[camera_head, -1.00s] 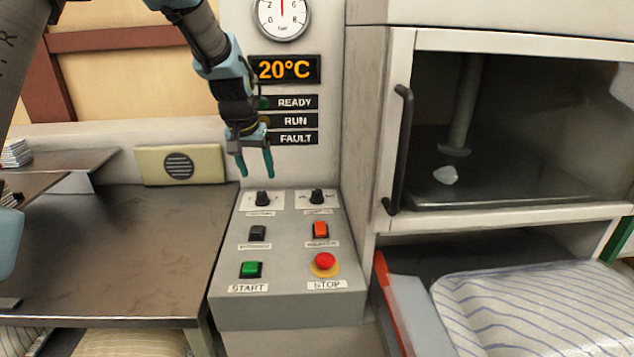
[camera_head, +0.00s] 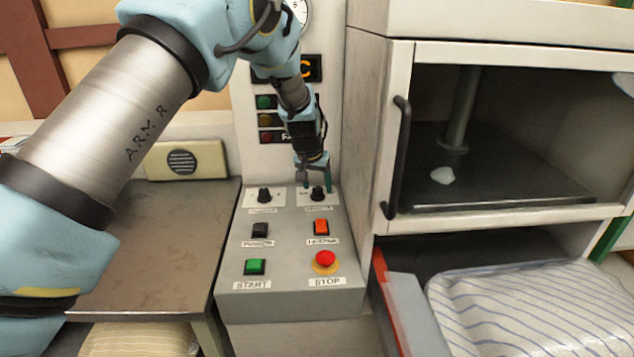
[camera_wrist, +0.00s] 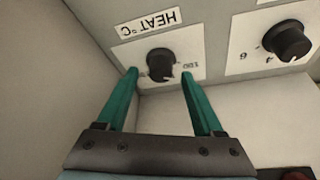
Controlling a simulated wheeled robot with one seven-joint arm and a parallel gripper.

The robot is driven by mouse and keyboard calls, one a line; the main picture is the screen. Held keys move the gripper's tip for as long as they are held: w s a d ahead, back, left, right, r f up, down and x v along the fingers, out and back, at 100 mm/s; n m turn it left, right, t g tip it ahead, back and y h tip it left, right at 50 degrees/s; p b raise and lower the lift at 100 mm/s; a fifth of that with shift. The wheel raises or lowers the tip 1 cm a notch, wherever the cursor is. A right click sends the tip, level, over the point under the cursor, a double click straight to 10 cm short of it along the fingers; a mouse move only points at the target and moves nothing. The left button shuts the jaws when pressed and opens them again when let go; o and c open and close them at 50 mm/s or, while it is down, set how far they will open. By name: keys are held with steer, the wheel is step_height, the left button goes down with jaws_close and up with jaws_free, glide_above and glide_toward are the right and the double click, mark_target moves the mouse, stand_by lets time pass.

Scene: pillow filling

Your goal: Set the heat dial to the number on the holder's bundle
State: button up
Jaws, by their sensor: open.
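The heat dial (camera_head: 318,193) is a black knob at the back right of the sloped grey control panel. In the wrist view the heat dial (camera_wrist: 160,64) sits on a white plate, its "HEAT °C" label upside down. My gripper (camera_head: 317,185) is right at this dial. In the wrist view my gripper (camera_wrist: 161,72) is open, with one green finger on each side of the knob; I cannot tell whether they touch it. The dial's setting is too small to read. The holder and its bundle cannot be made out.
A second black dial (camera_head: 264,194) is beside it on the left. Below are a black switch (camera_head: 260,230), an orange switch (camera_head: 321,227), a green START button (camera_head: 255,267) and a red STOP button (camera_head: 325,260).

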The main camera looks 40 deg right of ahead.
steer(key=shift+w+d+f, duration=0.1)
steer(key=shift+f, duration=0.3)
jaws_close()
stand_by(0.4)
